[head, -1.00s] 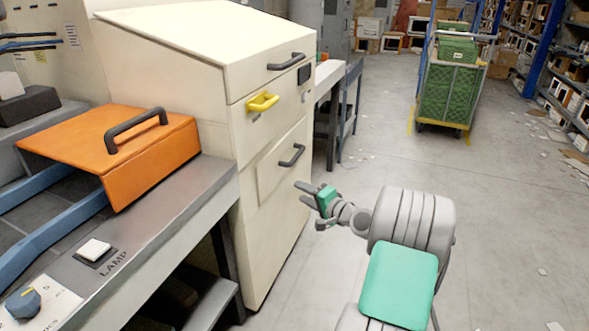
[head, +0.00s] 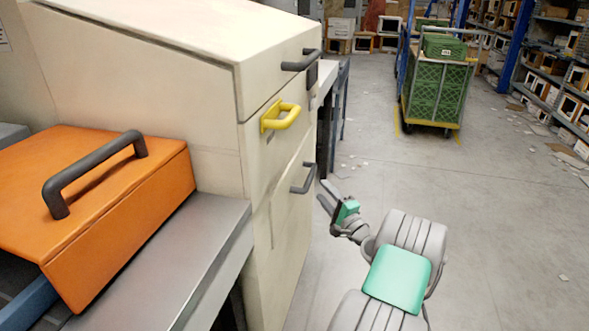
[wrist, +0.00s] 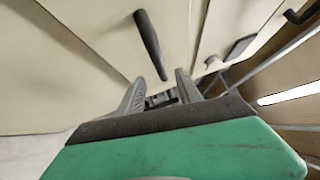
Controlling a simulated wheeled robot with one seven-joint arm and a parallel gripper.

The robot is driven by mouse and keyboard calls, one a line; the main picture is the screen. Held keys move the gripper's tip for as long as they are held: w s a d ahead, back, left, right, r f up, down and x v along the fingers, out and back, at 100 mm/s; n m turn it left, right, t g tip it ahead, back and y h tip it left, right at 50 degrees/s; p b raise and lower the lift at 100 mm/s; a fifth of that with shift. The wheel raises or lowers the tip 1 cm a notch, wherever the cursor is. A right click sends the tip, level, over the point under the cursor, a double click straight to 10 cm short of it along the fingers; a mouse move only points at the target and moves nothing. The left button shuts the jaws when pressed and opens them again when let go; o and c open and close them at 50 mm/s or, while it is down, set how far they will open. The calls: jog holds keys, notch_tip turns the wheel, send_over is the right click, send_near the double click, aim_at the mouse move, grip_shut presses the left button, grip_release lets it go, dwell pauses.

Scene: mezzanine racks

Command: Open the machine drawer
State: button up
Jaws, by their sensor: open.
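The cream machine (head: 215,80) stands at the left, its front panels shut. A yellow handle (head: 281,117) is on its middle panel, a dark handle (head: 301,61) above it and another dark handle (head: 303,178) on the lower panel. My gripper (head: 325,192) is open and empty, just right of and slightly below the lower handle in the head view, apart from it. In the wrist view a dark handle (wrist: 150,45) lies ahead of my open fingers (wrist: 161,86), which hold nothing. No yellow handle shows there.
An orange cover (head: 100,200) with a dark handle sits on the grey bench (head: 205,235) at the left. A cart with green crates (head: 437,85) stands at the back. Shelving (head: 560,60) lines the right. The floor (head: 490,220) right of my arm is mostly clear.

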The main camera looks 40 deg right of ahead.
aim_at(311, 178)
jog(key=w, duration=0.5)
jog(key=w+r+b, duration=0.1)
jog(key=w, duration=0.2)
jog(key=shift+w+d, duration=0.25)
jog(key=shift+d, duration=0.15)
jog(key=shift+r, duration=0.1)
grip_shut()
dwell(0.8)
